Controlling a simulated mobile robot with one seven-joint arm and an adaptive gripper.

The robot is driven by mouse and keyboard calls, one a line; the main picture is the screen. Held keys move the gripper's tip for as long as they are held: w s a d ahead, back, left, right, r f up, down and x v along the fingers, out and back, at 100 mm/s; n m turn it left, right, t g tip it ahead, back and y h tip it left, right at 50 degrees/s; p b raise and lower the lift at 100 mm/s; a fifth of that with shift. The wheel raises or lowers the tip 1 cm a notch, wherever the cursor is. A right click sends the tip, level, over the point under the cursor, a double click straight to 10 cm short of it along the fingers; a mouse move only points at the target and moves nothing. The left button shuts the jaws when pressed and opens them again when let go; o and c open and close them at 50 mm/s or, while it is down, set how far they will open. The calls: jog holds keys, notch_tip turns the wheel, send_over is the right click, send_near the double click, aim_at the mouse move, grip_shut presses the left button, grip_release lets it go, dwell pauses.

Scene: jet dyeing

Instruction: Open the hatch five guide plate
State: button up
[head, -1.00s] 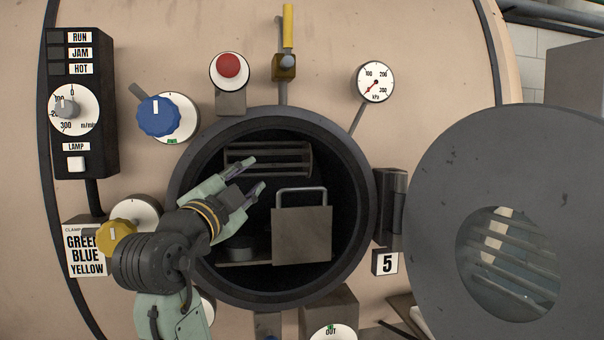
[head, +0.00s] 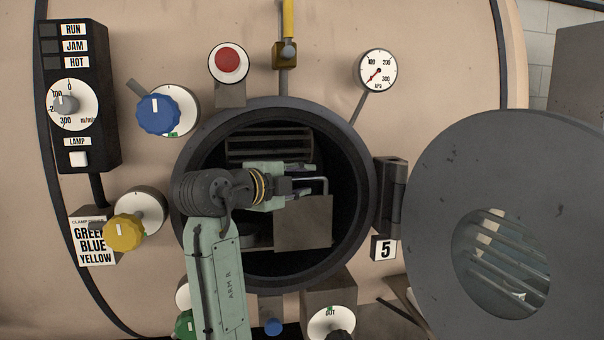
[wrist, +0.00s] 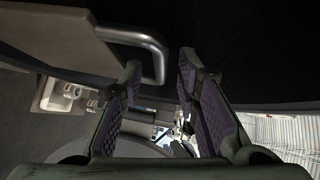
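The guide plate (head: 304,224) is a flat grey-brown square inside the open round hatch mouth (head: 366,235), with a bent metal handle (head: 325,183) along its top. A "5" label (head: 384,249) sits beside the opening. The handle also shows there (wrist: 150,48), beside the left fingertip, and the plate (wrist: 60,30) is at upper left. Whether finger and handle touch is unclear.
The round hatch door (head: 420,200) stands swung open at right. A rack of bars (head: 268,143) is at the back of the mouth. Blue (head: 158,114) and yellow (head: 124,232) knobs, a red button (head: 228,61) and a gauge (head: 377,70) surround the opening.

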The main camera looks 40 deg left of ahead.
jog(key=shift+w+a+f, duration=0.1)
jog(key=shift+w, duration=0.35)
jog(key=shift+c, duration=0.2)
grip_shut()
dwell(0.5)
